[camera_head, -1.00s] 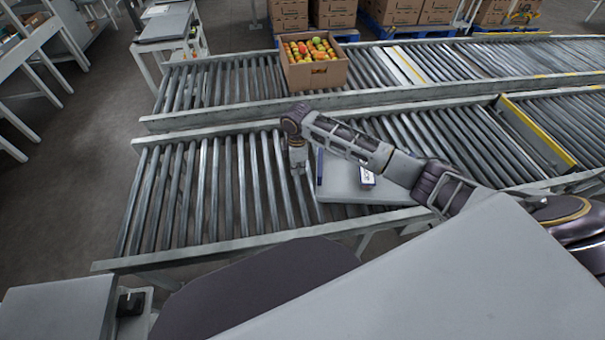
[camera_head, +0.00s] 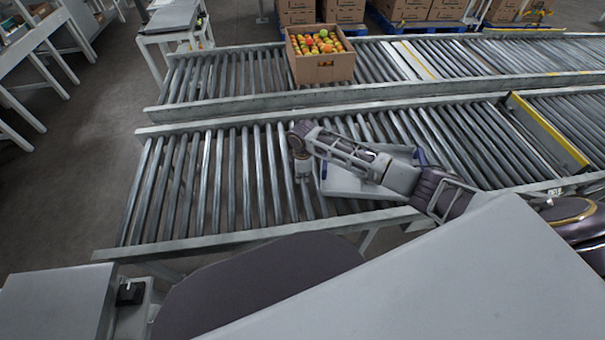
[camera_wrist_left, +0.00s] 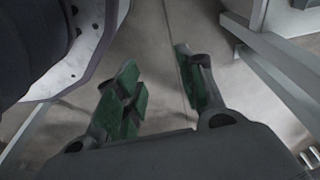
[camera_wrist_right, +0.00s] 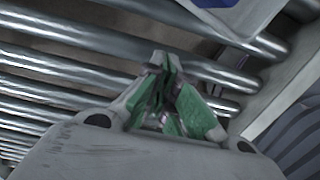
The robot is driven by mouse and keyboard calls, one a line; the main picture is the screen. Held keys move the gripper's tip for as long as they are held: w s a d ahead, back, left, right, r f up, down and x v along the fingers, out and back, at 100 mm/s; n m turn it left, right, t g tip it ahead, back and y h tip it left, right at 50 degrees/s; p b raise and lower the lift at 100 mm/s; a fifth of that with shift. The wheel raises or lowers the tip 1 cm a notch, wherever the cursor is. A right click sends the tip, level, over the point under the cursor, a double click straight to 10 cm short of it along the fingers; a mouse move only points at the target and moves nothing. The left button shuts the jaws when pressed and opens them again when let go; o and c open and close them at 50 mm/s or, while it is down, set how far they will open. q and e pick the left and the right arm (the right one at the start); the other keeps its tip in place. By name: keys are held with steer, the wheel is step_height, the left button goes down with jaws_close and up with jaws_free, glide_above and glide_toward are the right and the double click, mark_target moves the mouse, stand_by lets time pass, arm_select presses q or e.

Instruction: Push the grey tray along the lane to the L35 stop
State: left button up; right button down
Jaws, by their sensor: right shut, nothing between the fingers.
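The grey tray (camera_head: 345,183) with blue end edges lies on the near roller lane, partly hidden behind my right forearm. My right gripper (camera_head: 302,178) points down at the tray's left end, low over the rollers. In the right wrist view its fingers (camera_wrist_right: 162,85) are shut and empty, and a blue and white part of the tray (camera_wrist_right: 235,14) shows at the top. I cannot tell whether the fingers touch the tray. A yellow-topped board (camera_head: 548,132) stands across the lane to the right; no L35 text is readable. My left gripper (camera_wrist_left: 165,88) is open and empty over the floor.
Side rails (camera_head: 240,239) edge the near lane. The rollers left of the gripper are bare, and bare rollers show between tray and board.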

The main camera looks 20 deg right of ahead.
steer(key=shift+s+d, duration=0.25)
steer(key=shift+d, duration=0.75)
steer(key=shift+s+d, duration=0.25)
steer(key=shift+d, duration=0.75)
steer(key=shift+d+r, duration=0.1)
steer(key=shift+d, duration=0.05)
